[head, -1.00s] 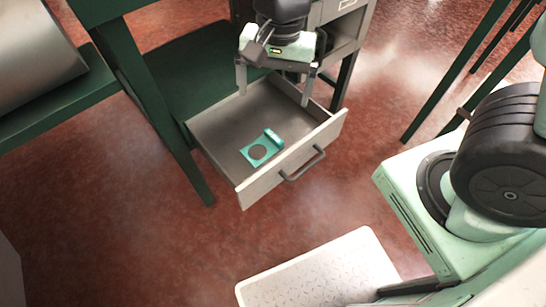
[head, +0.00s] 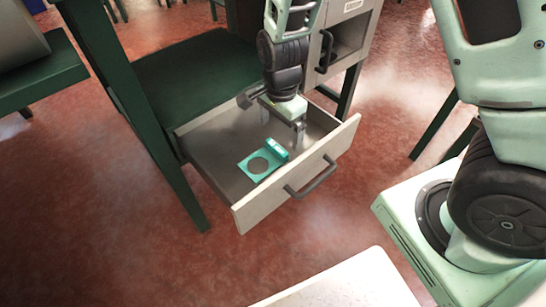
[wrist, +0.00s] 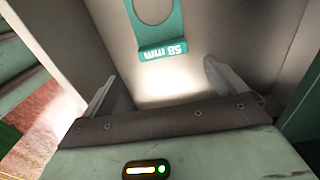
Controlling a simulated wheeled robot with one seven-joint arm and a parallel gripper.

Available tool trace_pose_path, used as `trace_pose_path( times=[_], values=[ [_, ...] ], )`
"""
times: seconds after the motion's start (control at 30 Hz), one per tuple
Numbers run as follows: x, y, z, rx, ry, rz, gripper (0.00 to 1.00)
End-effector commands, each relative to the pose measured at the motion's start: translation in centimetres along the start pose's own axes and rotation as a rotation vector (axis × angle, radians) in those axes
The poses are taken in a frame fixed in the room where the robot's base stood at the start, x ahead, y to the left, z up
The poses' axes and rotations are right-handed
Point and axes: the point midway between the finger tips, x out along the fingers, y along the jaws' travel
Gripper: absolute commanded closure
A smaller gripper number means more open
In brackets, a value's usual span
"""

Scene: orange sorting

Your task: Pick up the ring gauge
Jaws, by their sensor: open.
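The ring gauge (head: 277,151) is a flat teal plate with a round hole and a raised block at one end. It lies on the floor of the open grey drawer (head: 213,151). In the wrist view the ring gauge (wrist: 163,49) shows at the top, its block marked "58 mm" upside down. My gripper (head: 282,140) is open and empty, pointing down into the drawer beside the block end of the gauge. In the wrist view its two fingers (wrist: 160,88) are spread, with the gauge beyond them and bare drawer floor between them.
The drawer front (head: 252,209) with its dark handle (head: 311,178) and the drawer side walls surround the gauge closely. The grey cabinet (head: 350,50) stands behind, and a green table leg (head: 160,150) stands to the left. A white tray (head: 350,285) is at the bottom.

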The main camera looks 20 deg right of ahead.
Motion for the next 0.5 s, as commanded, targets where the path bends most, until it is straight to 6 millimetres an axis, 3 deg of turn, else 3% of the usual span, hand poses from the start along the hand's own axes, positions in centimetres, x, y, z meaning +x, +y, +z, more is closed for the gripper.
trace_pose_path(
  times=[0.03, 0.37, 0.5],
  values=[
    [1.0, 0.0, 0.0, 0.001, 0.0, 0.002, 0.04],
    [3.0, -0.2, 0.2, -0.002, 0.0, 0.001, 0.04],
    [5.2, -0.5, 0.6, -0.001, 0.0, 0.001, 0.04]
  ],
)
